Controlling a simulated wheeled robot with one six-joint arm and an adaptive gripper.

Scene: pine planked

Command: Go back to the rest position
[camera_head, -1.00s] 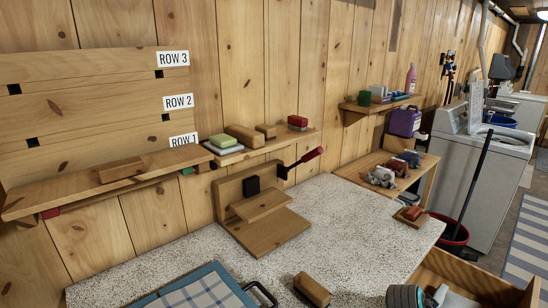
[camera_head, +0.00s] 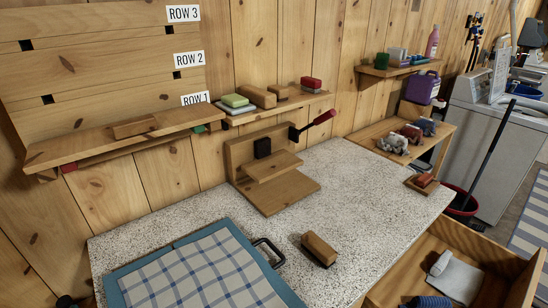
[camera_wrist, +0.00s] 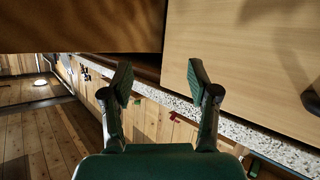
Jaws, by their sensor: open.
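My gripper (camera_wrist: 158,84) shows in the wrist view with its two dark green fingers spread apart and nothing between them. Beyond the fingers are a wooden panel, a speckled counter edge and the planked wall and floor.
The speckled counter (camera_head: 360,210) holds a checked cloth mat (camera_head: 200,270), a wooden-backed brush (camera_head: 319,249) and a wooden stand (camera_head: 280,190). An open drawer (camera_head: 400,285) juts out at lower right. A wall shelf (camera_head: 90,143) is at left.

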